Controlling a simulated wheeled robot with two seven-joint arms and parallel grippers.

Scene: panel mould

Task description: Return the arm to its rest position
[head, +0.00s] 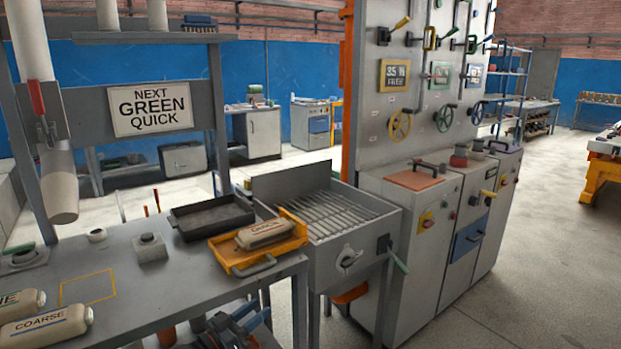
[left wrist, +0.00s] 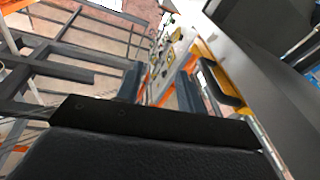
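My left gripper (head: 238,326) is low in the head view, in front of the workbench's front edge and below the orange tray. In the left wrist view its two dark fingers (left wrist: 160,85) stand apart with nothing between them, so it is open and empty. Part of my left arm is cut off by the bottom of the head view. My right gripper is not seen in either view.
The grey workbench (head: 125,262) holds an orange tray (head: 222,258) with a labelled beige bottle (head: 265,234), a black tray (head: 212,218) and a COARSE bottle (head: 47,328). A slatted metal unit (head: 352,240) and control cabinets (head: 410,240) stand right.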

